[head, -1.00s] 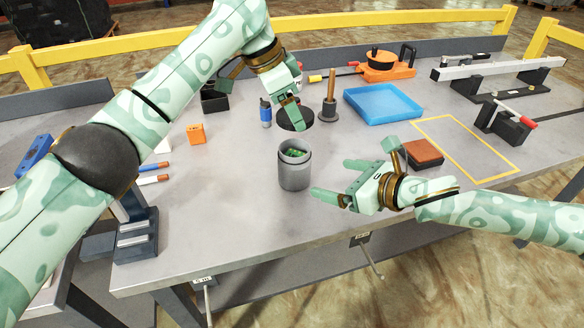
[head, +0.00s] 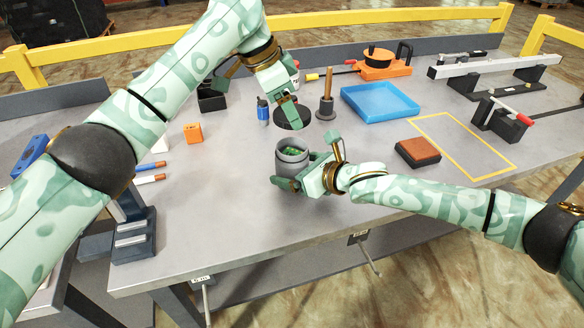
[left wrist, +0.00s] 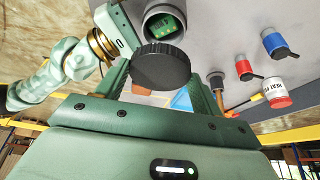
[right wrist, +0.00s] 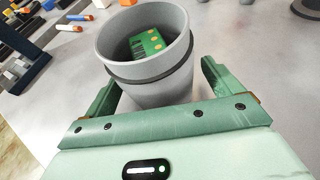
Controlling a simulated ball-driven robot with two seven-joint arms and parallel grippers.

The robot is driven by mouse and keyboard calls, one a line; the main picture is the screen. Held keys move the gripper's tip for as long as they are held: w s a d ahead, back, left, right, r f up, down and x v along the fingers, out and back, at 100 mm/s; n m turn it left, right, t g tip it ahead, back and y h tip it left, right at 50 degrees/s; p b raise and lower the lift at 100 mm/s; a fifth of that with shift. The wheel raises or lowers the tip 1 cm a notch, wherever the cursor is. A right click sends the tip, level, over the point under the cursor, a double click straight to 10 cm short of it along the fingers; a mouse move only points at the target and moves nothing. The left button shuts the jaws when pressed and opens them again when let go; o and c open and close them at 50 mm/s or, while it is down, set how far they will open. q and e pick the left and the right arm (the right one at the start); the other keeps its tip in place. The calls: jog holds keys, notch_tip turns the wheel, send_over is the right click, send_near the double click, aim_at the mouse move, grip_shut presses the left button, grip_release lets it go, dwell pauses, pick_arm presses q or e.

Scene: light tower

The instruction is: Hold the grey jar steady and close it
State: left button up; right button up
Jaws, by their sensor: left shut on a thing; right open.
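The grey jar (head: 291,160) stands upright and uncovered on the bench, with a green circuit board (right wrist: 146,44) inside it. My right gripper (head: 298,183) is open, its fingers on either side of the jar's body; the jar also shows between them in the right wrist view (right wrist: 155,85). Whether the fingers touch it I cannot tell. My left gripper (head: 291,108) is shut on a round black lid (left wrist: 161,68) with a ribbed edge. It holds the lid above the bench, beyond the jar in the head view.
A brown block (head: 418,152) lies to the right, an orange block (head: 193,134) to the left. The bench in front of the jar is clear.

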jog(key=shift+a, duration=0.1)
jog(key=shift+c, duration=0.2)
jog(key=c, duration=1.3)
pick_arm(q)
jog(key=shift+f, duration=2.45)
pick_arm(e)
jog(key=shift+c, duration=0.2)
pick_arm(q)
jog(key=shift+d+f, duration=0.1)
jog(key=shift+f, duration=0.8)
jog(key=shift+f, duration=0.55)
pick_arm(e)
jog(key=c, duration=0.5)
pick_arm(q)
jog(key=shift+w+m+g, duration=0.2)
jog(key=shift+m+g, duration=0.2)
jog(key=shift+m, duration=1.2)
